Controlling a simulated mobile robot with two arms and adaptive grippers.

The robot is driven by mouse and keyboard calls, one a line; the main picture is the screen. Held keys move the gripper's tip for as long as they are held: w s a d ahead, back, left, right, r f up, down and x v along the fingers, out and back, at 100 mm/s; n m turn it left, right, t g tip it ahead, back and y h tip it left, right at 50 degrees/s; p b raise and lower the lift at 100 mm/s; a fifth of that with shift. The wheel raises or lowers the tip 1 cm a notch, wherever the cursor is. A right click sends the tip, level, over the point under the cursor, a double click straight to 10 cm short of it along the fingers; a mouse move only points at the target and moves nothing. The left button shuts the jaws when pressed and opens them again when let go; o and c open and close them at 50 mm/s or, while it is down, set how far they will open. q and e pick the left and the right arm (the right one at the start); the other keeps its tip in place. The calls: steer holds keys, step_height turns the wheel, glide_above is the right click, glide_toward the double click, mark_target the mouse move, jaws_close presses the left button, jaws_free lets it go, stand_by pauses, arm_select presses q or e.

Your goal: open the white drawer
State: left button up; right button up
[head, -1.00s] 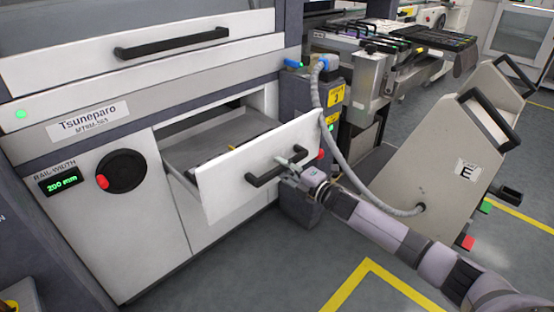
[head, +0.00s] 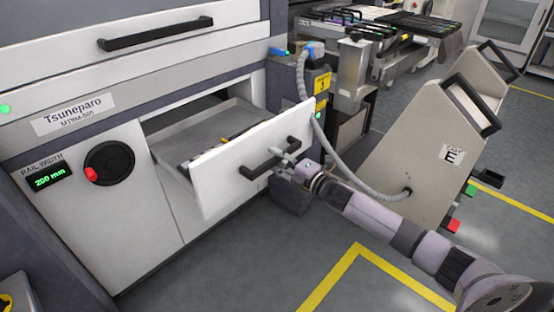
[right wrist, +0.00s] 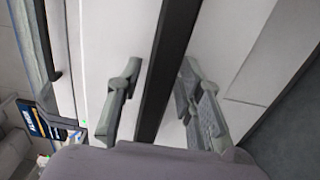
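The white drawer (head: 222,168) is partly pulled out of the machine's front, and its grey inside shows. Its black bar handle (head: 270,159) crosses the drawer front and also shows in the right wrist view (right wrist: 167,70). My right gripper (head: 286,158) is at the right part of this handle. In the right wrist view its two grey fingers (right wrist: 160,95) lie on either side of the bar. The right finger looks close against the bar; a thin gap seems to show on the left. My left gripper is not in view.
The machine has a closed upper white panel with its own black handle (head: 156,34) and a dial (head: 109,164). A grey hose (head: 325,140) hangs behind my right arm. A feeder trolley marked E (head: 425,160) stands at the right. The floor before the drawer is clear.

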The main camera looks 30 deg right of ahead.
steer(key=shift+o, duration=0.6)
steer(key=shift+s, duration=0.1)
steer(key=shift+s+d, duration=0.1)
steer(key=shift+s, duration=0.2)
steer(key=v, duration=1.1)
steer(key=shift+s, duration=0.1)
